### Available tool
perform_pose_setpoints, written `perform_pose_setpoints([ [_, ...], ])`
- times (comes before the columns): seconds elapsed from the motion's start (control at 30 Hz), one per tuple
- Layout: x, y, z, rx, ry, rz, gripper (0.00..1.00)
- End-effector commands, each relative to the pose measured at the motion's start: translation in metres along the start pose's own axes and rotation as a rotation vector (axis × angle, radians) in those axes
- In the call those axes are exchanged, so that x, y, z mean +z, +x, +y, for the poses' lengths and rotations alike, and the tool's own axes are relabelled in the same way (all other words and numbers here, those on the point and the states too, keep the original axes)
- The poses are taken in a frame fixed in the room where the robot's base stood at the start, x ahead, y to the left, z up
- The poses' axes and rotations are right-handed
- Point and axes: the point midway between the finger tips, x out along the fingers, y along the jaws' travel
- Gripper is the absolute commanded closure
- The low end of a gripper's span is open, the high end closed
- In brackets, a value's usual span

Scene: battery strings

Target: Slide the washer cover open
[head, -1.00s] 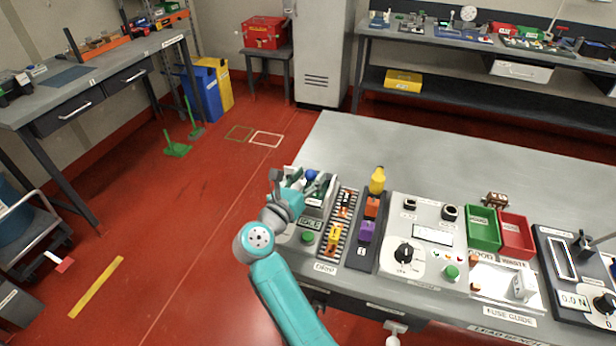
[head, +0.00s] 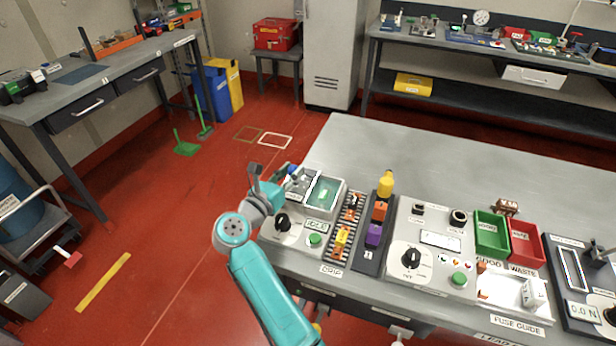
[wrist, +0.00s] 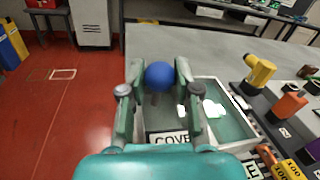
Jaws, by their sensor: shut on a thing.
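The washer (head: 289,238) stands at the left end of the bench, with a black knob and a green button on its front. Its cover, marked "COVE..." in the wrist view (wrist: 168,138), carries a blue ball handle (wrist: 159,75). My gripper (wrist: 153,92) is shut on this ball, one finger on each side. The cover lies at the left, and the basin (wrist: 222,122) with greenish liquid shows open to its right. The basin also shows in the head view (head: 323,192).
Green (head: 491,234) and red (head: 526,243) bins stand farther right. The back of the bench is clear.

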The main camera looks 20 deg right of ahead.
Motion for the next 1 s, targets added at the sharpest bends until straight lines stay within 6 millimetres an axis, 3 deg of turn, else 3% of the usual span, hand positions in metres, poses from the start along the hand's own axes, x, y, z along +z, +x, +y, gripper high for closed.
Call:
perform_pose_setpoints([
  [0.13,0.003,-0.002,0.012,-0.001,-0.001,0.000,1.00],
  [0.43,0.003,-0.003,0.014,0.005,0.001,-0.001,1.00],
  [0.47,0.004,-0.003,0.014,0.006,0.001,-0.002,0.61],
  [0.53,0.004,-0.003,0.014,0.005,0.001,-0.002,0.43],
  [0.87,0.003,-0.004,0.013,0.001,0.000,-0.001,0.43],
  [1.0,0.003,-0.015,0.013,0.002,0.000,-0.001,0.43],
])
